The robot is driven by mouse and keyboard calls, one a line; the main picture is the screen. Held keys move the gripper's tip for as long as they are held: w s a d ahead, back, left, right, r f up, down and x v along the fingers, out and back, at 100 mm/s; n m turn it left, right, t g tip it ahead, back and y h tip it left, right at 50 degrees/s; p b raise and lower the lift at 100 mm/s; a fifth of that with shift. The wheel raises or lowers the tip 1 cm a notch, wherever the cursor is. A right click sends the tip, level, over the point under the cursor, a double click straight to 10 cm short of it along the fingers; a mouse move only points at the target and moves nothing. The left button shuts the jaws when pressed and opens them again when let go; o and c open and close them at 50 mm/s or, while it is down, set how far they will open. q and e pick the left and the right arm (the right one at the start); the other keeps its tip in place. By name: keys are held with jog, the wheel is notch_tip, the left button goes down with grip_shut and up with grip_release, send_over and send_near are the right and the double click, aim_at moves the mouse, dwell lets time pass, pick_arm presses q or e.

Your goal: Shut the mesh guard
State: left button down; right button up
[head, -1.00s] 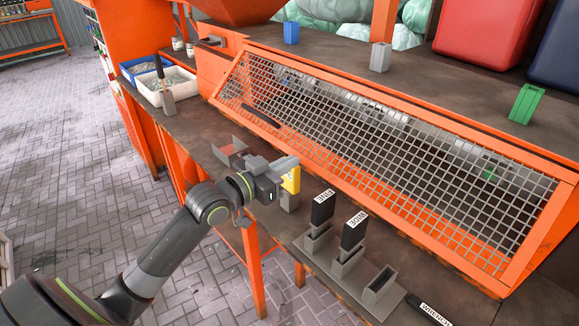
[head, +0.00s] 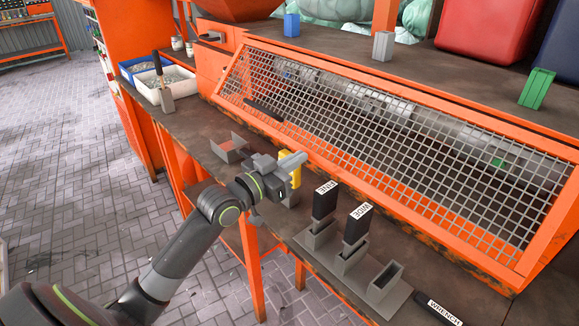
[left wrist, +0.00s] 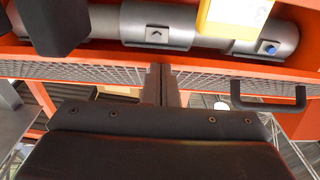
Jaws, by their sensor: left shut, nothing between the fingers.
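The mesh guard (head: 400,143) is an orange frame with grey wire mesh. In the head view it slopes down over the front of the orange machine, with a metal barrel behind it. I cannot tell whether a gap is left at its lower edge. A dark bar handle (head: 264,110) sits near its left end, and a dark handle also shows in the left wrist view (left wrist: 268,98). My left gripper (head: 298,160) is shut and empty, in front of the guard's lower edge and apart from the handle. Its fingers show in the left wrist view (left wrist: 163,84). My right gripper is not in view.
A yellow block (head: 296,177) stands partly hidden behind my left gripper. Black tools labelled FINE (head: 324,203) and WIDE (head: 356,226) stand in grey holders to the right. A grey tray (head: 230,149) lies left of the gripper.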

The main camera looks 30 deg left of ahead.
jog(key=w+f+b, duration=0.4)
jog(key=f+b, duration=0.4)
jog(key=b, duration=0.2)
pick_arm(q)
jog(key=w+d+f+t+h+b, duration=0.1)
jog(key=w+d+f+t+b, duration=0.1)
jog(key=w+f+t+b, duration=0.1)
jog(key=w+f+b, duration=0.1)
jog(key=w+f, duration=0.1)
jog(key=shift+w, duration=0.3)
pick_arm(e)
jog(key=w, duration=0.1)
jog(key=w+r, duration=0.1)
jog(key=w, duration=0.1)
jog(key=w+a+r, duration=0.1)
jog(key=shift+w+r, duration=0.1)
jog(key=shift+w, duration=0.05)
